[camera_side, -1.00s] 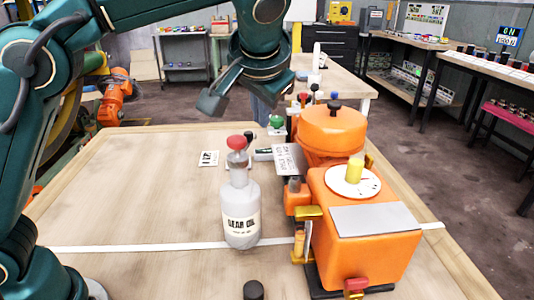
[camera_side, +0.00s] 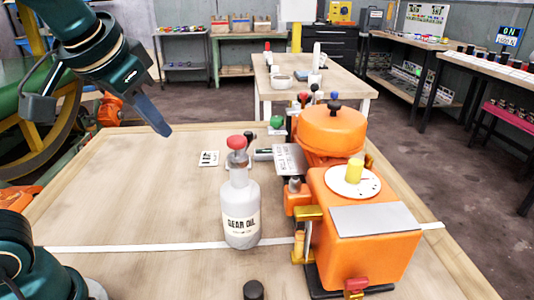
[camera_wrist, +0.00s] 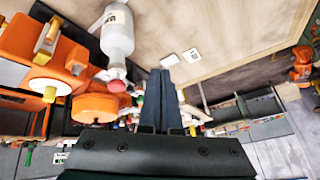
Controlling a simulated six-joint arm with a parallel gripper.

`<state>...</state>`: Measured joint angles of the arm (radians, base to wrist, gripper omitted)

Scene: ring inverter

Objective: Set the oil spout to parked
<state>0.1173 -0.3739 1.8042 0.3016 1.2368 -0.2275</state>
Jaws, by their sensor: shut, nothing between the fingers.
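A clear-grey bottle labelled GEAR OIL (camera_side: 241,212) stands upright on the wooden table, left of the orange machine (camera_side: 345,230). Its red top (camera_side: 236,142) is uppermost. The bottle also shows in the wrist view (camera_wrist: 117,35), with the red top (camera_wrist: 117,86) toward my fingers. I cannot tell which part is the oil spout. A small dark knob (camera_side: 249,136) shows just behind the red top. My gripper (camera_side: 164,130) is shut and empty, left of the bottle, above the table's far left part. Its fingers (camera_wrist: 161,74) lie together in the wrist view.
The machine carries a yellow knob on a white dial (camera_side: 354,172), a brass lever (camera_side: 308,213) and a red knob (camera_side: 356,286). A small printed card (camera_side: 209,158) lies on the table. A black knob (camera_side: 253,290) is at the near edge. The table's left half is mostly clear.

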